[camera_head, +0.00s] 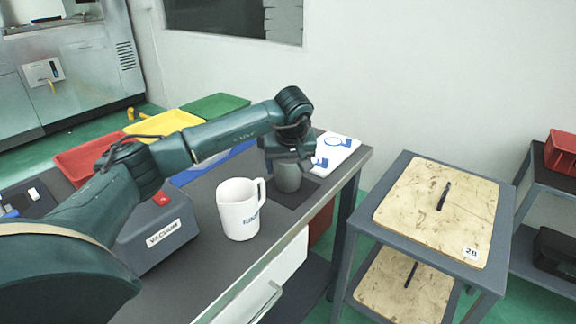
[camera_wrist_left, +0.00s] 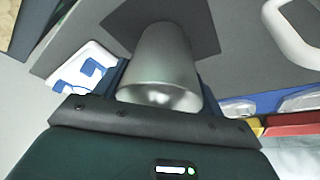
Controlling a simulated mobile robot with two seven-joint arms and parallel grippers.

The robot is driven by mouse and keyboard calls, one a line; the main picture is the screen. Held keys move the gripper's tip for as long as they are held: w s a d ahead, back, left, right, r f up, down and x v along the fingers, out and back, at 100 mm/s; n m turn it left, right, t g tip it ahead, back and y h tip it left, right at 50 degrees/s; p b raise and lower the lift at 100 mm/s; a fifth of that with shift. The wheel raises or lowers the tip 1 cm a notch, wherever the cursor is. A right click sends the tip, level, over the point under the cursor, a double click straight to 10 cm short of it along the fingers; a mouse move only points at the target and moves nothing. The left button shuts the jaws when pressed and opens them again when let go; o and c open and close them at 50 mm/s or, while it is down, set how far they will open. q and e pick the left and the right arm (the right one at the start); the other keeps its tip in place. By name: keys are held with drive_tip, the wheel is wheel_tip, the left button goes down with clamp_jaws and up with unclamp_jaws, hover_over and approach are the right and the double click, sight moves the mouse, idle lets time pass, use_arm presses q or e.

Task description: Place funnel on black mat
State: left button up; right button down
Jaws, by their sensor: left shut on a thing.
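The funnel (camera_head: 289,179) is a grey metal cone, upright, in the head view. It fills the middle of the left wrist view (camera_wrist_left: 163,60), with its wide open end toward the camera. My left gripper (camera_head: 289,160) is shut on the funnel from above. The black mat (camera_head: 304,197) is a dark square on the bench top, under the funnel; it also shows behind the funnel in the left wrist view (camera_wrist_left: 203,28). I cannot tell whether the funnel touches the mat or is just above it. My right gripper is not in view.
A white mug (camera_head: 238,212) stands on the bench, just left of the mat. A white tray with blue shapes (camera_head: 343,146) lies behind the mat. A grey vacuum box (camera_head: 160,236) and coloured bins (camera_head: 165,122) are further left. A wooden-topped cart (camera_head: 438,208) stands right.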

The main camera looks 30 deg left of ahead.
use_arm(q)
drive_tip(key=shift+f, duration=0.2)
drive_tip(key=o, duration=1)
drive_tip(key=shift+o, duration=0.2)
drive_tip(key=shift+r, duration=0.1)
drive_tip(key=v, duration=1.2)
